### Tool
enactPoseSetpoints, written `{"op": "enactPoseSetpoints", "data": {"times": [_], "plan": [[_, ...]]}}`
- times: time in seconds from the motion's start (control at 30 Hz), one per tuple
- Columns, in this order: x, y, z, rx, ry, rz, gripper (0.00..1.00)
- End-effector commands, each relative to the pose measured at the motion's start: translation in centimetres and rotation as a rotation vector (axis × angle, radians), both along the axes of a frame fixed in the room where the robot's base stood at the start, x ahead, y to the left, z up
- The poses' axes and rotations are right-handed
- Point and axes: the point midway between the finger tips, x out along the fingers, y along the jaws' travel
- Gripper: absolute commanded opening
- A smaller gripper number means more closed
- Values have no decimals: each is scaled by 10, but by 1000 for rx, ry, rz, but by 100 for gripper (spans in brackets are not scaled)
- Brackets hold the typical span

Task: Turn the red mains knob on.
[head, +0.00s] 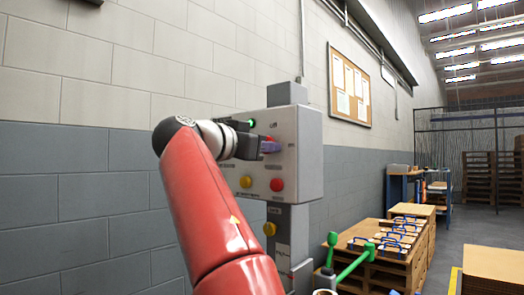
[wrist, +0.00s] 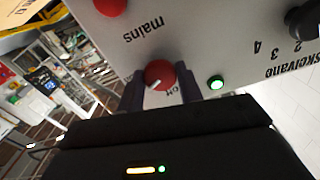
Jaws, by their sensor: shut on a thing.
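The red mains knob (wrist: 160,74) shows in the wrist view on a light grey panel (wrist: 205,45), below the printed word "mains". A white pointer mark on the knob slants to the lower left of that view. My gripper (head: 270,146) is at the panel in the head view, and its purple fingers are shut on the knob from both sides. Part of an "off" label shows beside the knob, partly covered by it and the fingers. In the head view the gripper hides the knob. A green lamp (wrist: 216,82) next to the knob is lit.
A red button (head: 277,184) and a yellow one (head: 246,181) sit lower on the panel. Another yellow button (head: 270,229) is below on the post. A black selector knob (wrist: 303,20) is at the wrist view's right. Pallets with boxes (head: 390,245) stand right of the machine.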

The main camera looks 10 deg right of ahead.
Motion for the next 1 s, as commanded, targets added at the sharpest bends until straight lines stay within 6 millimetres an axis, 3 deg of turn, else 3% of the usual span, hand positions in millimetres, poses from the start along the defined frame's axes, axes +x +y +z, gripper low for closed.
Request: {"op": "enactPoseSetpoints", "data": {"times": [0.5,1.0], "plan": [[1,0,-2,207,-279,-2,13],[1,1,-2,251,-336,-1,13]]}}
